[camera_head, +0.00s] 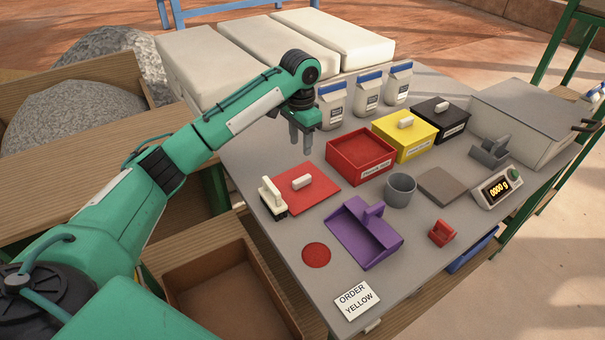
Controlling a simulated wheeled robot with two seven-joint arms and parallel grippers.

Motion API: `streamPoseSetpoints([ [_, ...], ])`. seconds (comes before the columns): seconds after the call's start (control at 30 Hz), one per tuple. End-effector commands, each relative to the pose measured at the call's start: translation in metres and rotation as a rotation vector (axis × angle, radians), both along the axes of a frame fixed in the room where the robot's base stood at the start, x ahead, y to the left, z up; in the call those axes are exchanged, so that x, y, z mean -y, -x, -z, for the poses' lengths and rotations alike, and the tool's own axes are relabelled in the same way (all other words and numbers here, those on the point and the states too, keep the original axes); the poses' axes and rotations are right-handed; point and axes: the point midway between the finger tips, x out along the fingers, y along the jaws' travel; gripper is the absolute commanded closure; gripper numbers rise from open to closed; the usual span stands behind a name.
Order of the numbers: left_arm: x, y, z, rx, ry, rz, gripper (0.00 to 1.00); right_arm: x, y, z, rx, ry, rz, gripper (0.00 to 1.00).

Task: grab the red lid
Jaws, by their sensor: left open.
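The red lid (318,198) is a flat red square with a white handle on top. It lies on the grey table, left of the open red box (375,167), which shows red contents. My left gripper (301,146) is open and empty, with its fingers pointing down. In the picture it shows above the lid's handle, behind the lid and apart from it. My right gripper is not in view.
A purple scoop (350,228), grey cup (400,191), yellow box (417,147) and black box (452,127) stand to the right. White bags (333,106) stand behind. A card (357,301) reads "ORDER YELLOW".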

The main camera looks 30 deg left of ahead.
Motion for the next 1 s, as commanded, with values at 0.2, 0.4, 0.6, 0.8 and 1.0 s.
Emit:
streamPoseSetpoints([
  [0.2,0.0,0.001,0.042,-0.005,0.0,0.0,0.58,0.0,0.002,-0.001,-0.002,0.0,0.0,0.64],
  [0.4,0.0,0.0,0.073,-0.003,0.0,-0.001,0.58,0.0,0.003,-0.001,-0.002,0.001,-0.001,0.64],
  [0.6,0.001,0.0,0.086,-0.003,0.0,0.0,0.58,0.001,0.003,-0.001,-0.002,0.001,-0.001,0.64],
  [0.8,0.003,-0.002,0.116,-0.004,-0.001,0.0,0.58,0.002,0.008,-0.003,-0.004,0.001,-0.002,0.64],
  [1.0,0.002,-0.002,0.133,-0.001,0.0,0.001,0.58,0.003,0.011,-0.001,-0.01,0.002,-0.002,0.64],
])
